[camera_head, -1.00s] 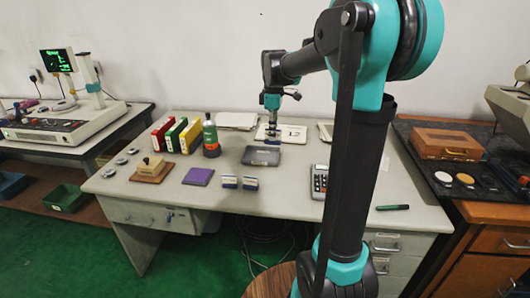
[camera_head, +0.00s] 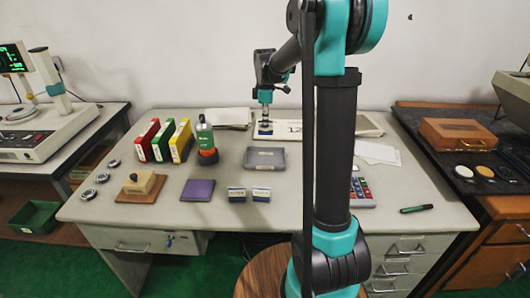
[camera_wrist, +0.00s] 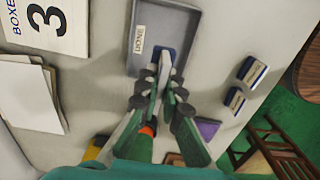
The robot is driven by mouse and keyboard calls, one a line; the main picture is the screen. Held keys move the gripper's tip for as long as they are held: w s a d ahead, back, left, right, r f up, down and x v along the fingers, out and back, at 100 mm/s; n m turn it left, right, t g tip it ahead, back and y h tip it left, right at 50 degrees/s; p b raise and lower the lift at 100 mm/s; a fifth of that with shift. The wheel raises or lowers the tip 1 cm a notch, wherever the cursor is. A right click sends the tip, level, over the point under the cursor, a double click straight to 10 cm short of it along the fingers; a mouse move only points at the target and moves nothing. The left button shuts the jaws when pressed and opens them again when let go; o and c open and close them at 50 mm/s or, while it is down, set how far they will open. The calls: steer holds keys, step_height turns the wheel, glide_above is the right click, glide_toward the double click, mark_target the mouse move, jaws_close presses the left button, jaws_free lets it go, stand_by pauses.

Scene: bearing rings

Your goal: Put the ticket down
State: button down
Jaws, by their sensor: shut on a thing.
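My gripper (camera_head: 265,128) hangs fingers down near the back of the desk, above and behind the grey tray (camera_head: 264,158). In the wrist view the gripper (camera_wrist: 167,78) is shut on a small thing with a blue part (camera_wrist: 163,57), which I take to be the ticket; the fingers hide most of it. In that view it overlaps the labelled end of the tray (camera_wrist: 172,14). I cannot tell whether it touches the tray.
A purple pad (camera_head: 198,190), two small boxes (camera_head: 261,194) and a wooden block (camera_head: 139,183) are in front. A numbered card (camera_wrist: 45,25) lies beside the tray.

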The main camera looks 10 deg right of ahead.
step_height(320, 180, down, 13)
steer(key=shift+r, duration=0.1)
stand_by(0.4)
steer(key=c, duration=1.7)
jaws_free()
steer(key=shift+f, duration=0.2)
steer(key=shift+r, duration=0.1)
step_height(320, 180, up, 12)
steer(key=shift+s, duration=0.15)
steer(key=s+d+f+m+t, duration=0.1)
steer(key=s+f+m, duration=0.2)
steer(key=s, duration=0.6)
steer(key=s+d+f+m+t, duration=0.1)
steer(key=s+f+m, duration=0.3)
steer(key=s+m, duration=0.3)
steer(key=s+d+f+m+t, duration=0.1)
steer(key=s+m, duration=0.4)
steer(key=s, duration=0.7)
steer(key=shift+s+d+f+m+t, duration=0.2)
steer(key=shift+f+t, duration=0.1)
steer(key=shift+f, duration=0.3)
steer(key=shift+s+d+f+m+t, duration=0.1)
steer(key=shift+d+f+m+t, duration=0.15)
steer(key=shift+f, duration=0.3)
